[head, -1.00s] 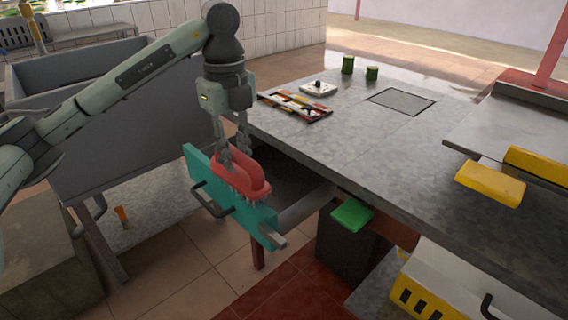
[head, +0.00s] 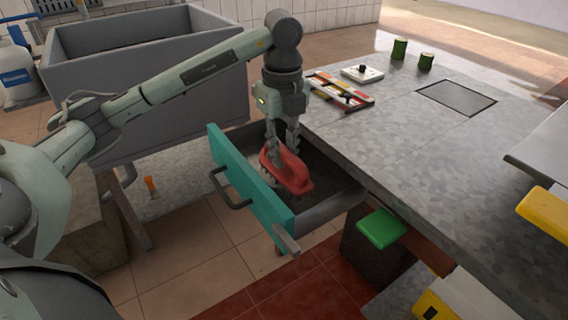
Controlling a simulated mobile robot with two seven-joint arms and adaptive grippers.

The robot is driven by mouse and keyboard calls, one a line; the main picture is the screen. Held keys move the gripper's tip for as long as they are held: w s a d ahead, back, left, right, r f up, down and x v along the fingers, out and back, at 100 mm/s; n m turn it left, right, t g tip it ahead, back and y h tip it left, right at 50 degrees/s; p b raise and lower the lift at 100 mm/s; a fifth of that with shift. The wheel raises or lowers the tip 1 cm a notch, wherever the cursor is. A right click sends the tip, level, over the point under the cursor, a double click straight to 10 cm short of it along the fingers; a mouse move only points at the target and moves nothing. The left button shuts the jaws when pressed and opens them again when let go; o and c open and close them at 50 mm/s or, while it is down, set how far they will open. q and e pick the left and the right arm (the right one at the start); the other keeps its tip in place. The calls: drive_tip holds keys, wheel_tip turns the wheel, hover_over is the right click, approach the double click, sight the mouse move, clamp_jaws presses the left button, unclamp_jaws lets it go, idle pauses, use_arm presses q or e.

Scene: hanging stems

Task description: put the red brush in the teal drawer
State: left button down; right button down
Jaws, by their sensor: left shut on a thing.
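The red brush (head: 294,178) is in my left gripper (head: 283,158), whose fingers are closed on its handle. The brush is at the open teal drawer (head: 245,185), just inside its teal front, with its bristles facing down. I cannot tell whether the bristles touch the drawer floor. The drawer is pulled out from the grey table, and its dark inside shows around the brush. My right gripper does not show.
The grey table (head: 420,160) stands to the right of the drawer. It bears a striped tray (head: 341,93), a white block with a dark knob (head: 362,73) and two green cylinders (head: 399,48). A grey sink (head: 150,80) is behind my arm.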

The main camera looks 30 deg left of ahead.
use_arm(q)
drive_tip(key=shift+f, duration=1.5)
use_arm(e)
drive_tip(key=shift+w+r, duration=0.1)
use_arm(q)
drive_tip(key=shift+f, duration=0.15)
drive_tip(key=c, duration=1.4)
unclamp_jaws()
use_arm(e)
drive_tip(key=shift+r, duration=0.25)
use_arm(q)
drive_tip(key=shift+o, duration=0.2)
drive_tip(key=shift+r, duration=0.2)
wheel_tip(320, 180, up, 11)
drive_tip(key=shift+w+f+p, duration=0.1)
drive_tip(key=shift+p, duration=0.7)
drive_tip(key=shift+r, duration=0.6)
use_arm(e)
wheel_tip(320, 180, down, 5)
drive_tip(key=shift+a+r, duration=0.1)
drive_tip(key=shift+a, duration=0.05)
use_arm(q)
drive_tip(key=shift+f, duration=0.1)
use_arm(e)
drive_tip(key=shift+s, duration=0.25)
